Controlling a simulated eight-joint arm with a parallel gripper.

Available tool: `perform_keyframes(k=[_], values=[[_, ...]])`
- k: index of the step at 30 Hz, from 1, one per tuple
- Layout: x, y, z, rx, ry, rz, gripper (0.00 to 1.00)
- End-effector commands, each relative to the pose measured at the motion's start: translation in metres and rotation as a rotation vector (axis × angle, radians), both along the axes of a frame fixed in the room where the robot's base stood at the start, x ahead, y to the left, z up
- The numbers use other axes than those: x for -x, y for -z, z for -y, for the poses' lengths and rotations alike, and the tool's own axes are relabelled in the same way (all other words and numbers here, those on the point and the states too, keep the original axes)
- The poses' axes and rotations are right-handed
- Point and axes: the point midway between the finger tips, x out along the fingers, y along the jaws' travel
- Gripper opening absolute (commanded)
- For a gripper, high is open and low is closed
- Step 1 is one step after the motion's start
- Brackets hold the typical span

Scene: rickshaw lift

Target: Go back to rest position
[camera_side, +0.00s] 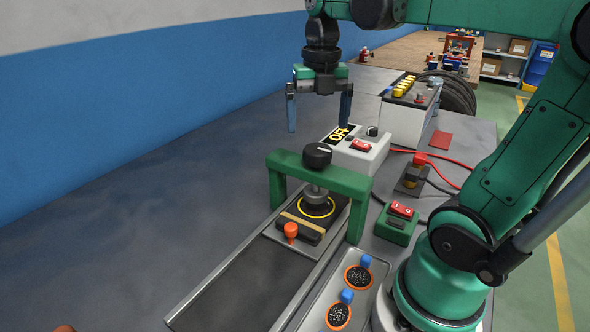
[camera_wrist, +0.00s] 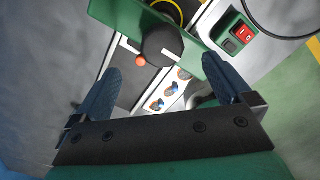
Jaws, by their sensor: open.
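My gripper (camera_side: 319,110) hangs in the air above the workbench, its two blue fingers apart with nothing between them. It also shows in the wrist view (camera_wrist: 168,85), open, with the bench below it. Below and just in front of it in the side view stands a green arch frame (camera_side: 348,183) with a black knob (camera_side: 317,155) on top. The knob also shows in the wrist view (camera_wrist: 162,45), beyond the fingertips and apart from them. Under the arch sits a dark block with a yellow ring (camera_side: 317,207) and an orange knob (camera_side: 291,230).
A white control box (camera_side: 372,157) marked OFF stands behind the arch. A battery-like box (camera_side: 405,117) stands farther back. A green box with a red switch (camera_side: 397,222) and a tray with round orange-rimmed parts (camera_side: 313,307) lie right of the rail. The left bench surface (camera_side: 130,240) is clear.

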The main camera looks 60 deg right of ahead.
Motion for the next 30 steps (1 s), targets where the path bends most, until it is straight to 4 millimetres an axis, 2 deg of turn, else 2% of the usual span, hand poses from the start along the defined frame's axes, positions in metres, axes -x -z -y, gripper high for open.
perform_keyframes(k=[5, 11, 17, 21, 25, 30], values=[[-0.005, 0.011, -0.017, 0.012, 0.322, 0.089, 0.99], [-0.011, 0.027, -0.041, -0.051, 0.832, 0.234, 0.99], [-0.015, 0.043, -0.067, -0.232, 1.377, 0.354, 0.99], [-0.016, 0.054, -0.086, -0.425, 1.750, 0.382, 0.99], [-0.016, 0.062, -0.099, -0.590, 2.010, 0.361, 0.99], [-0.016, 0.067, -0.107, -0.713, 2.187, 0.321, 0.99]])
